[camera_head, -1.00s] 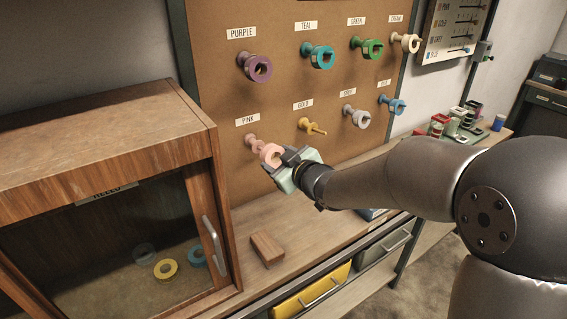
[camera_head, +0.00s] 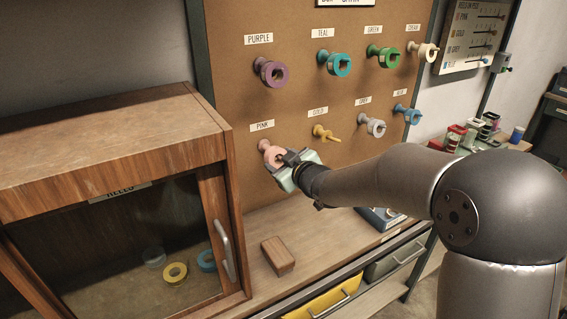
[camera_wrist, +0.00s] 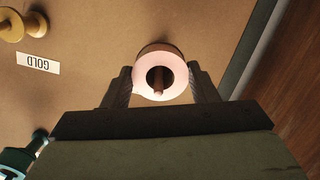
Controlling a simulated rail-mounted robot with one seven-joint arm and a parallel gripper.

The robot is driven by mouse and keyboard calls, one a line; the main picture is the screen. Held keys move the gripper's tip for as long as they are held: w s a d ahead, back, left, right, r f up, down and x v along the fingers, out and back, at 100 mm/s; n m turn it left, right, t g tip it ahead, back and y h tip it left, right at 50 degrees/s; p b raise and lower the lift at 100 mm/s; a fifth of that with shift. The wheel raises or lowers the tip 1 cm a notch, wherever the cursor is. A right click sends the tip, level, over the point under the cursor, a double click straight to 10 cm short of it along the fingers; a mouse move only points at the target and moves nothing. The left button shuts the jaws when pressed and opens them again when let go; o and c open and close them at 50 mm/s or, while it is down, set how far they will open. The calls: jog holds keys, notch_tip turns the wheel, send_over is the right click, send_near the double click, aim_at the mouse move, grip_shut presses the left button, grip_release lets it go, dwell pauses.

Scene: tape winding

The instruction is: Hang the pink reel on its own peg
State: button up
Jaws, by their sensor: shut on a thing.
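The pink reel (camera_head: 273,156) is at the peg under the PINK label (camera_head: 262,126) on the brown board. My gripper (camera_head: 286,165) is shut on it from the lower right. In the wrist view the reel (camera_wrist: 143,82) sits between both fingers of my gripper (camera_wrist: 161,88). The tip of the pink peg (camera_wrist: 158,88) shows inside the reel's central hole, so the reel is around the peg. How far the reel is along the peg is hard to tell.
The empty gold peg (camera_head: 326,133) is to the right. Purple (camera_head: 271,72), teal (camera_head: 339,63) and other reels hang nearby. A wooden cabinet (camera_head: 110,135) stands at the left, and a wood block (camera_head: 277,257) lies on the bench below.

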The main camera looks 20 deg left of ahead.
dwell(0.4)
jog(key=o, duration=1.1)
jog(key=v, duration=1.7)
jog(key=s+d+f+m+h, duration=0.1)
jog(key=d+f+m+h, duration=0.1)
jog(key=d+m+h, duration=0.3)
jog(key=s+d+f+m+g+h+p, duration=0.1)
jog(key=d+f+h, duration=0.1)
jog(key=d, duration=0.5)
jog(key=s+d+f+m+h, duration=0.1)
jog(key=d+f+m+h, duration=0.1)
jog(key=d+f+h, duration=0.3)
jog(key=s+d+f+m+g, duration=0.1)
jog(key=s+d+m+g, duration=0.1)
jog(key=s, duration=0.4)
jog(key=s+d+m+g, duration=0.1)
jog(key=s+d+g, duration=0.1)
jog(key=s+g, duration=0.2)
jog(key=s+d+f+m+g, duration=0.1)
jog(key=s+d+m+g, duration=0.1)
jog(key=s, duration=0.7)
jog(key=shift+s+d+f+m+g+y+p, duration=0.3)
jog(key=shift+g+y+p, duration=0.1)
jog(key=shift+g, duration=0.1)
